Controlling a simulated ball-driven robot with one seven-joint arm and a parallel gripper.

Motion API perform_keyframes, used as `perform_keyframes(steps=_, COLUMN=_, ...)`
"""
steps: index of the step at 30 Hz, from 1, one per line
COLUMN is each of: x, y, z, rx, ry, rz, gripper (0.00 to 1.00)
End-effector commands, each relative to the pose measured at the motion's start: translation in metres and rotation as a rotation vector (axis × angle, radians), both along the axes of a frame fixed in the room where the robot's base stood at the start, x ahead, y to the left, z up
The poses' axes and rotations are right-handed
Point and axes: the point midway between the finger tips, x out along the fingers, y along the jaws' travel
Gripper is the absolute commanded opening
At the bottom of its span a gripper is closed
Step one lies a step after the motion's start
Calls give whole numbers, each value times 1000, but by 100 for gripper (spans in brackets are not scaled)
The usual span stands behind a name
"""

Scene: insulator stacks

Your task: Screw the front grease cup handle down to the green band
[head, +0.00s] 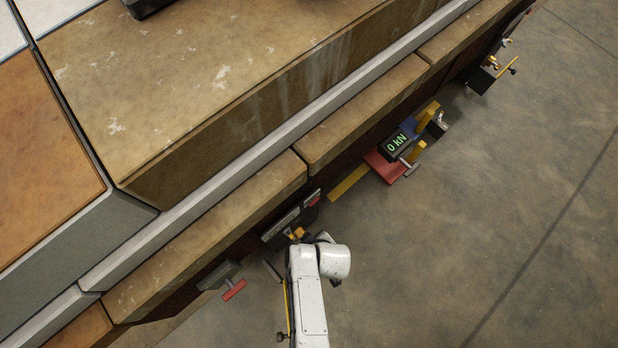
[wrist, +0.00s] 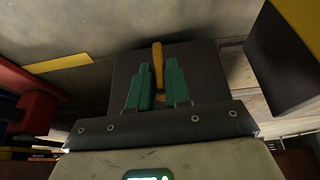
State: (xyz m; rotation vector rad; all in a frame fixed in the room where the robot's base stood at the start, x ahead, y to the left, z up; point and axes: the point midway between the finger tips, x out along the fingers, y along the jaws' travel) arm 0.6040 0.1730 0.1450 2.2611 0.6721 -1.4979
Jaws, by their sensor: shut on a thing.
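My gripper (wrist: 158,78) shows in the wrist view as two green fingers, shut on a yellow handle (wrist: 157,54) that stands up between them in front of a dark grey plate (wrist: 125,68). The handle's lower part is mostly hidden by the fingers. In the head view my white arm reaches up to a dark bracket on the low stone side, where a small yellow piece (head: 297,233) shows, likely the same handle. My fingers are hidden there. I cannot make out a green band in either view.
A red-based device with a "0 kN" display (head: 397,143) stands to the upper right. A red T-handle (head: 233,290) sticks out at lower left. Another dark fixture (head: 482,78) is at far upper right. The concrete floor (head: 480,210) on the right is clear.

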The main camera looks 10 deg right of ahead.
Motion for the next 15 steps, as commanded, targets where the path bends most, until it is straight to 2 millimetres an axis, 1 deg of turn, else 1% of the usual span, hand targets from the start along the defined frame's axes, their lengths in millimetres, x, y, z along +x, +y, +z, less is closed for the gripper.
perform_keyframes(steps=7, x=3, y=-4, z=2, rx=61, ry=41, rz=9, gripper=0)
perform_keyframes(steps=15, x=6, y=-6, z=2, rx=195, ry=132, rz=8, gripper=0)
